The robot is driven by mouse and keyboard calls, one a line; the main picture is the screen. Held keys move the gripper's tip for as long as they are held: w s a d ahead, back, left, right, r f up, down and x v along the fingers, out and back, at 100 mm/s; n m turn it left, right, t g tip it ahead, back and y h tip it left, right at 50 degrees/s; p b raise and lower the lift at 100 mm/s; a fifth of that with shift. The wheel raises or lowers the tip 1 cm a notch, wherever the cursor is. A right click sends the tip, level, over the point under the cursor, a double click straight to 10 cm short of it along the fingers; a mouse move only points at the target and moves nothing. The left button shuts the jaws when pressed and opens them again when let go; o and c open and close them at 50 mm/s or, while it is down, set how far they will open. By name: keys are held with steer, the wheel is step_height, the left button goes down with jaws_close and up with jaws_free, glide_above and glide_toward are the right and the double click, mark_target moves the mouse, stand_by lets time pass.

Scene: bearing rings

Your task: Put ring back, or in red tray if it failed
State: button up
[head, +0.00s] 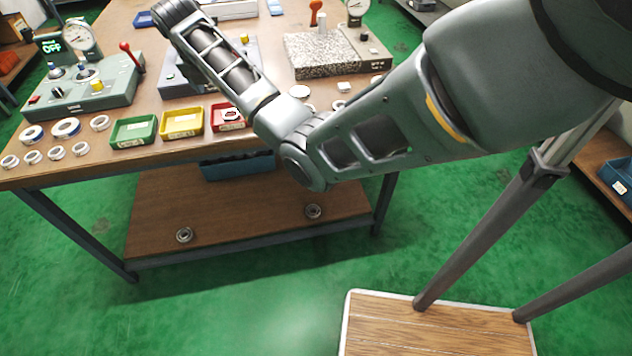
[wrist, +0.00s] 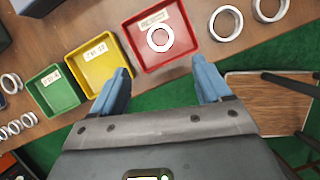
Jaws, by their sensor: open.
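A pale metal ring (wrist: 160,38) lies inside the red tray (wrist: 186,57), near the label at its far side; in the head view it also shows as a small ring (head: 232,114) in the red tray (head: 216,128). My gripper (wrist: 161,78) is open and empty, its two blue fingers spread just at the near side of the red tray in the wrist view. The ring is apart from the fingers. My gripper's fingers cannot be made out in the head view.
A yellow tray (wrist: 116,75) and a green tray (wrist: 66,100) stand left of the red one. Several rings (head: 66,128) lie at the table's left, and others (wrist: 226,22) right of the red tray. A gauge stand (head: 90,90) and a granite block (head: 330,62) stand behind.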

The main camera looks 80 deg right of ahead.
steer(key=a+f+m+t, duration=0.4)
steer(key=a+f, duration=1)
steer(key=a, duration=0.4)
steer(key=s+a+f+m+t+y, duration=0.1)
steer(key=s+a+f+m+t, duration=0.1)
steer(key=s+a, duration=0.35)
steer(key=s+a+f+m+t+y, duration=0.1)
steer(key=s+a+f+m, duration=0.15)
steer(key=a, duration=0.55)
steer(key=s+a+r+m+t, duration=0.25)
steer(key=s+a, duration=0.35)
steer(key=s, duration=0.3)
steer(key=s+a+r+m+t+y, duration=0.1)
steer(key=s+r+m, duration=0.3)
steer(key=s+r, duration=0.5)
steer(key=s+a+r+m+t+y, duration=0.1)
steer(key=s+a+r+m+t, duration=0.3)
steer(key=s+r, duration=0.5)
step_height(320, 180, up, 2)
steer(key=shift+s+r+y, duration=0.1)
steer(key=shift+s+y, duration=0.2)
steer(key=shift+s, duration=0.05)
